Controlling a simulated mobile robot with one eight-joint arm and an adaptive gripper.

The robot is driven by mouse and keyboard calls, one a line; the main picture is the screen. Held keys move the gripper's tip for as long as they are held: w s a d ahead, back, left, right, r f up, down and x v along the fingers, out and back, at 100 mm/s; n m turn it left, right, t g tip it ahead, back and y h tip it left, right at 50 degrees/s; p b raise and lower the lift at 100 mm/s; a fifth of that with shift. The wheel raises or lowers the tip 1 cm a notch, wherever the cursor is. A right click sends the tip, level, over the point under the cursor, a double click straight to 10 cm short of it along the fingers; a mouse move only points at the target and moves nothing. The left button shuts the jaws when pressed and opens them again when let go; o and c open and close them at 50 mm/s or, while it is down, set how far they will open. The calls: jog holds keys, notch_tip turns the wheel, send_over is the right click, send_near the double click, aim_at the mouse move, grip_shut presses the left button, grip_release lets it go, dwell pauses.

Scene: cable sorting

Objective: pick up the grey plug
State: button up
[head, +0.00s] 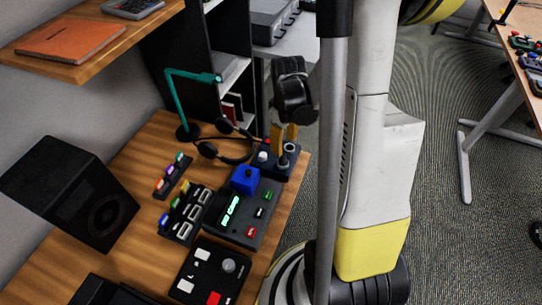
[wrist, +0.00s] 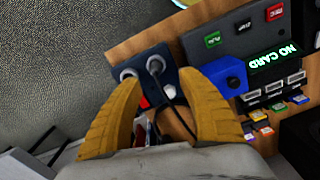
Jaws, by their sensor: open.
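A small dark blue box (head: 278,162) sits at the desk's right edge, and it also shows in the wrist view (wrist: 142,57). A grey round plug-like part (head: 290,148) stands on it. In the wrist view two grey round parts with dark centres show, one at the left (wrist: 128,74) and one at the right (wrist: 155,66); I cannot tell which is the grey plug. My gripper (head: 283,133) is over the box, its yellow fingers apart. In the wrist view my gripper (wrist: 158,80) has its fingertips either side of these parts, with nothing held.
A white knob (head: 262,156) and a blue block (head: 245,180) are close by. A black panel with green displays (head: 231,214), a headset (head: 226,150) and a teal lamp (head: 192,77) stand around. The shelf unit is behind; floor lies right of the desk.

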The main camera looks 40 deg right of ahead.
aim_at(283, 156)
jog(key=f+b, duration=0.1)
jog(key=f, duration=0.2)
jog(key=shift+d+f, duration=0.1)
jog(key=shift+d, duration=0.1)
jog(key=f+b, duration=0.1)
jog(key=f, duration=0.1)
jog(key=f+b, duration=0.1)
jog(key=f, duration=0.1)
jog(key=w+f+b, duration=0.1)
jog(key=f, duration=0.1)
jog(key=shift+d, duration=0.15)
jog(key=shift+r, duration=0.15)
grip_shut()
